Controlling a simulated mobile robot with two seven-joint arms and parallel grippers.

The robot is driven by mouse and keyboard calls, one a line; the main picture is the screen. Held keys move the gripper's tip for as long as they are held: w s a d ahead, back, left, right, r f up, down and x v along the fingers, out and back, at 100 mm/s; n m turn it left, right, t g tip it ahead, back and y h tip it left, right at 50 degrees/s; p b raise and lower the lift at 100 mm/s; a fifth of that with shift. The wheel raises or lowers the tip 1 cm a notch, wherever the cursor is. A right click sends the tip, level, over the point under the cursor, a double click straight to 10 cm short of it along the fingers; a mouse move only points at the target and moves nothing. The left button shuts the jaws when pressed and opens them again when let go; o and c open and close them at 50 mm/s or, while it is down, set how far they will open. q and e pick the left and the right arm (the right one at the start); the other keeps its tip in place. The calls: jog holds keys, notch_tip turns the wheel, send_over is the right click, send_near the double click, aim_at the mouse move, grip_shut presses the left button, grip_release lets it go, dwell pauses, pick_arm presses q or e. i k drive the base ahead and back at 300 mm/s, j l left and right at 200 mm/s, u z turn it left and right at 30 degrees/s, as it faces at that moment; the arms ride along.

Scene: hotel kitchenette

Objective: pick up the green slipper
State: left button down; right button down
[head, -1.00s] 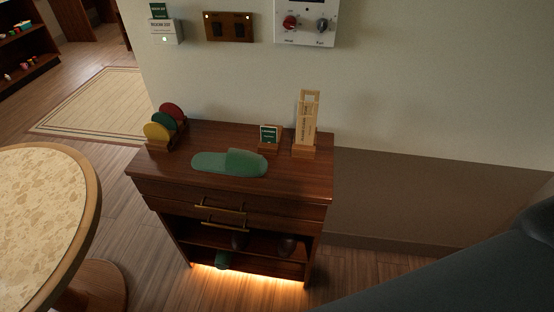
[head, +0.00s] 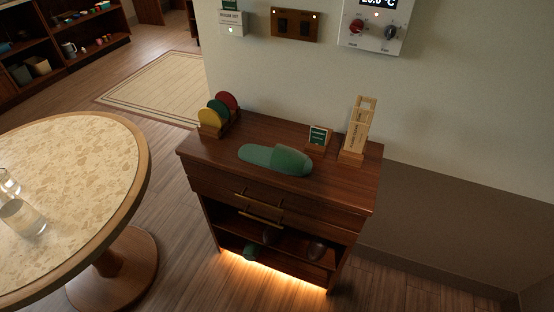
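The green slipper (head: 275,158) lies flat on top of the dark wooden cabinet (head: 330,188), near its front middle. Its closed toe part points right and its open heel part points left. Nothing is touching it from above. Neither of my grippers shows in the head view.
A rack of coloured discs (head: 218,114) stands left of the slipper. A small green sign (head: 318,137) and a wooden holder (head: 357,132) stand behind and right. A round table (head: 128,160) with glasses (head: 22,217) is at left. Floor in front of the cabinet is clear.

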aim_at(274, 154)
jog(key=i+l+u, duration=0.15)
jog(key=l, duration=0.7)
jog(key=l+u, duration=0.15)
jog(key=l, duration=0.75)
